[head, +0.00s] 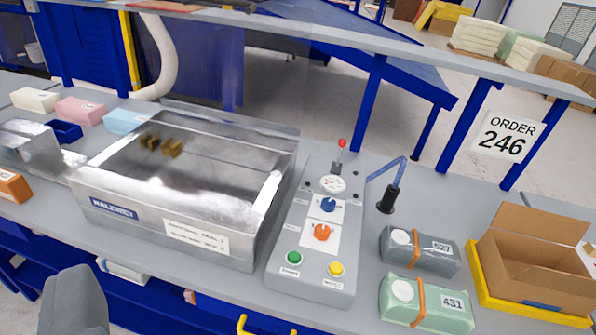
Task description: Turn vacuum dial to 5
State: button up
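A grey control panel (312,264) stands on the bench, right of the metal vacuum chamber (172,226). It carries a blue dial (328,205) and, below it, an orange dial (322,232), each on a white label plate. Their lettering and settings are too small to read, so I cannot tell which is the vacuum dial. A round white gauge (332,184) sits above them. A green button (294,258) and a yellow button (336,269) are at the panel's lower end. I see no gripper fingers, and nothing touches the dials.
A red-tipped lever (341,146) rises behind the panel. A black holder (388,199) with a blue tool stands to the right. Strapped packs 523 (436,262) and 431 (448,308) lie near a cardboard box (535,254). An unidentified grey rounded shape (74,302) fills the lower left.

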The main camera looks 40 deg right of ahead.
aim_at(328, 205)
jog(key=z, duration=0.55)
jog(key=i, duration=1.2)
jog(key=z, duration=0.95)
jog(key=k, duration=0.9)
jog(key=z, duration=0.15)
jog(key=i, duration=0.95)
jog(key=u, duration=0.1)
